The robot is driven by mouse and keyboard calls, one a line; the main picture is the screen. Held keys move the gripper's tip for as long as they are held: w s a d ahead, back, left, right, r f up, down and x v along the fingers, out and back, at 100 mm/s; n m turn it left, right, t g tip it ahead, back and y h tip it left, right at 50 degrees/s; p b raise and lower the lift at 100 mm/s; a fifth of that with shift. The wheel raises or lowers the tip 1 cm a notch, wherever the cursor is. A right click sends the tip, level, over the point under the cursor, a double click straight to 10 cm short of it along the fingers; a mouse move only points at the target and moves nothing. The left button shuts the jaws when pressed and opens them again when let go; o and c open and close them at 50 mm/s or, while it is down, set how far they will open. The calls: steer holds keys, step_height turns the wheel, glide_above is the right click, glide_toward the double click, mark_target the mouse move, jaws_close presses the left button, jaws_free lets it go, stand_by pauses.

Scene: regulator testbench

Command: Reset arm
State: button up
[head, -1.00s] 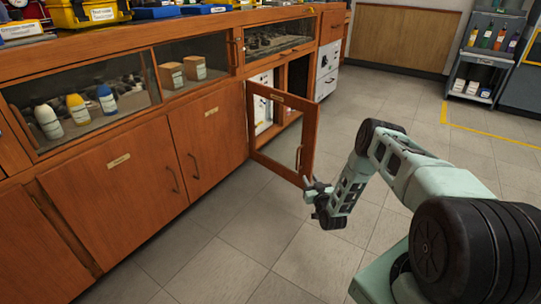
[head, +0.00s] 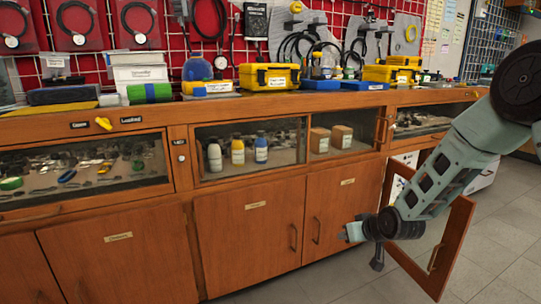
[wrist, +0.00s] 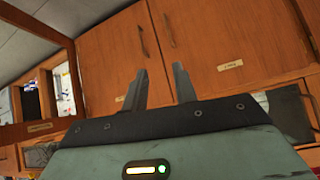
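My gripper (head: 352,232) is at the end of my pale green arm on the right of the head view, in front of the closed lower cabinet doors. In the wrist view my gripper (wrist: 160,88) shows two fingers standing apart with nothing between them. A framed cabinet door (head: 448,243) stands swung open behind my arm in the head view, partly hidden by it. The open door's frame also shows at the left of the wrist view (wrist: 30,62).
The wooden bench (head: 100,235) runs across the view with closed doors. Yellow cases (head: 270,77) and blue trays stand on top. Bottles (head: 238,152) and boxes (head: 331,138) sit behind glass. Grey tiled floor (head: 495,265) is clear at right.

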steer(key=s+a+r+n+g, duration=0.25)
steer(key=s+a+r, duration=0.25)
steer(key=s+a, duration=0.3)
steer(key=s+r+n+g+h, duration=0.1)
steer(key=s+r+g, duration=0.25)
steer(key=s, duration=1.35)
steer(key=s+r+n+g+h, duration=0.25)
steer(key=s+r, duration=0.25)
steer(key=s, duration=1.1)
step_height(320, 180, up, 36)
steer(key=m+p, duration=0.1)
steer(key=p, duration=3.5)
steer(key=shift+a+y, duration=0.4)
steer(key=shift+y, duration=0.05)
steer(key=shift+d, duration=0.1)
